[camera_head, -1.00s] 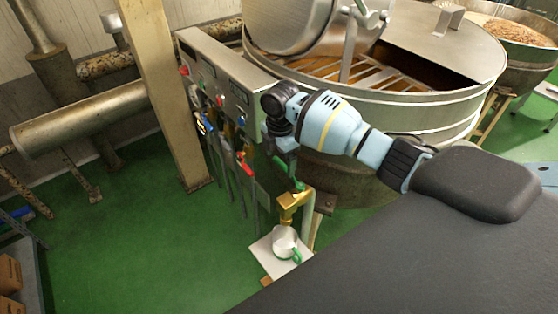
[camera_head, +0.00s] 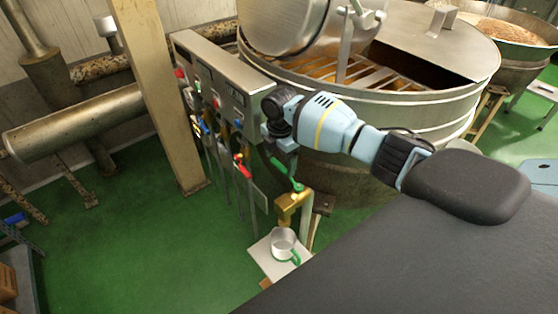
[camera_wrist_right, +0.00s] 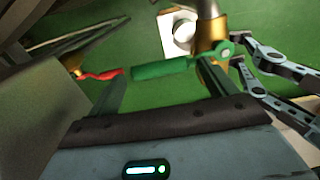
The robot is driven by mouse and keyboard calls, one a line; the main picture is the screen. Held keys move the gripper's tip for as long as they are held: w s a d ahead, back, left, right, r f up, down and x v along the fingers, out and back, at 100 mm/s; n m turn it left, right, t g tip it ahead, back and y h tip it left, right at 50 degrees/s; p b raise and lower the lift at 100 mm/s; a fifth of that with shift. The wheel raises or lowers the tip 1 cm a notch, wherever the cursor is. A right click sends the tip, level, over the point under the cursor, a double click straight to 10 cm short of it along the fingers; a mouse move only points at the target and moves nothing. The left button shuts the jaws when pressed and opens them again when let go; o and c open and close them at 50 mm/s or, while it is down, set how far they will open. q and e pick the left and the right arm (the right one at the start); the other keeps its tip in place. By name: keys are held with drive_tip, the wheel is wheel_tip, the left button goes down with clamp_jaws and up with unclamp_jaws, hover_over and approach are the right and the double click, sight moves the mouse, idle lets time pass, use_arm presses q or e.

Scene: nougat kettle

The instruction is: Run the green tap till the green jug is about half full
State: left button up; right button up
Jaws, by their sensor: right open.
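The green jug (camera_head: 282,241) is a whitish cup with a green handle, standing upright on a small pale plate (camera_head: 264,260) below the brass tap (camera_head: 291,203). The tap's green lever (camera_head: 289,179) slopes above the brass body. My right gripper (camera_head: 287,163) is open and pointing down at the lever. In the right wrist view the green lever (camera_wrist_right: 165,69) lies across the space at the fingertips; I cannot tell if they touch it. The jug (camera_wrist_right: 184,34) shows beyond the lever. No water stream is visible, and the jug's fill level cannot be made out. My left gripper is out of view.
A red-handled tap (camera_head: 243,167) and several other coloured handles line the left, under a grey control box (camera_head: 222,80). A large steel kettle (camera_head: 415,108) stands behind my right arm. A beige post (camera_head: 160,100) rises at left. Green floor (camera_head: 130,240) is open at lower left.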

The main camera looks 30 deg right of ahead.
drive_tip(key=shift+f, duration=0.55)
